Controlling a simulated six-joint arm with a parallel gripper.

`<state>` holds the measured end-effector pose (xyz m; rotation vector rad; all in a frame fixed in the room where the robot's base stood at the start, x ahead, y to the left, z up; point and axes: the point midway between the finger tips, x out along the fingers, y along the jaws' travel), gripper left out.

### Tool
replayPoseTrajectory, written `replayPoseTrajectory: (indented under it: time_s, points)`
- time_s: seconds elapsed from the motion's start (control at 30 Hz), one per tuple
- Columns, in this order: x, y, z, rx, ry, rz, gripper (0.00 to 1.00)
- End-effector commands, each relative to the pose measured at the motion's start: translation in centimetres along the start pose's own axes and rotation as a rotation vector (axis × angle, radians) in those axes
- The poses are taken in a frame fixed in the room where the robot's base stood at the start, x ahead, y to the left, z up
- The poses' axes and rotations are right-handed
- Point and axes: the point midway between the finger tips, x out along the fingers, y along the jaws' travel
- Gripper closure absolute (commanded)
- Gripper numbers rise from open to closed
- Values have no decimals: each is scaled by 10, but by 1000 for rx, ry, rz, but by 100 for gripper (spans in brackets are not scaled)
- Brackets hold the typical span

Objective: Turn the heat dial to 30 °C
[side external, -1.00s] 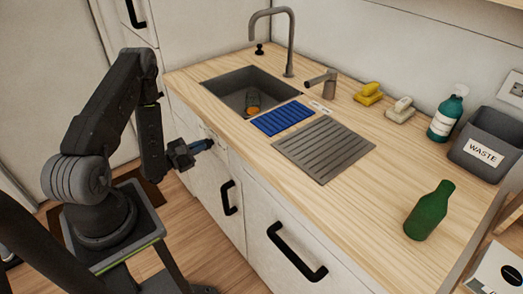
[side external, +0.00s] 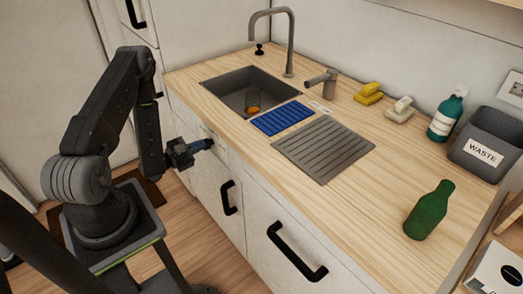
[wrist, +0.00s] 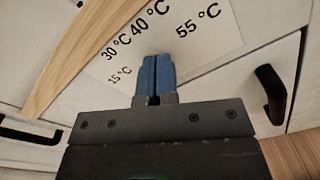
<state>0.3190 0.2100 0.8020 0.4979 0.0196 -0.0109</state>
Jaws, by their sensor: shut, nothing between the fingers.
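My gripper (side external: 208,144) is shut, its blue fingertips (wrist: 157,62) together at the cabinet front below the sink. In the wrist view the fingers point at a white temperature panel (wrist: 205,52) printed 15, 30, 40 and 55 °C. The 30 °C mark (wrist: 116,48) is up and left of the fingertips. The dial itself cannot be made out; the fingers hide the area below the marks. I cannot tell where it points or whether the fingers touch it.
The wooden counter (side external: 345,200) edge runs just above my gripper. A black handle (side external: 229,198) is on the cabinet front below and right of it. The sink (side external: 222,86) holds a small container with orange in it (side external: 253,106). A green bottle (side external: 430,212) stands on the right.

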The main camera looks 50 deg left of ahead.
Motion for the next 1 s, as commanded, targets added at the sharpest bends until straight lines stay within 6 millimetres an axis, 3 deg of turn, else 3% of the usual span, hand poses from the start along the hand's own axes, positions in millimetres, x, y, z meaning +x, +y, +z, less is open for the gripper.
replayPoseTrajectory:
  time_s: [0.03,0.6,1.0]
  points:
    - [10,11,2,36,-27,13,100]
    - [8,10,11,38,-32,19,100]
    - [-36,9,8,29,-20,20,100]
